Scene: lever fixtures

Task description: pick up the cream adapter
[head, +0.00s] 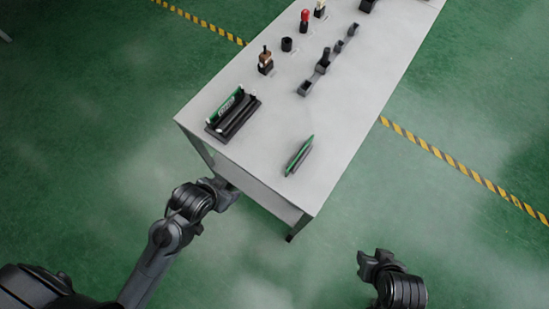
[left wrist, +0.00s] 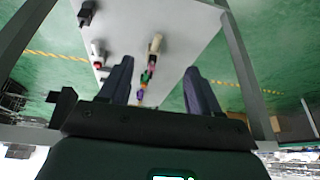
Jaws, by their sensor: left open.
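A small cream-topped piece (head: 320,6), which looks like the cream adapter, stands upright in a dark base at the far end of the table, cut by the top edge of the head view. A cream piece (left wrist: 156,43) also shows between my fingers in the left wrist view; I cannot tell whether it is the same one. My left gripper (head: 226,190) is low beside the table's near end, well away from the cream piece. In the left wrist view the left gripper (left wrist: 158,64) is open and empty. My right gripper (head: 370,262) is off the table; its jaw state is unclear.
The grey table (head: 225,82) carries a red-topped piece (head: 304,17), a dark cup (head: 287,44), a brown-topped piece (head: 265,58), a row of dark holders (head: 322,66), a dark tray with a green board (head: 232,117) and another green board (head: 299,156).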

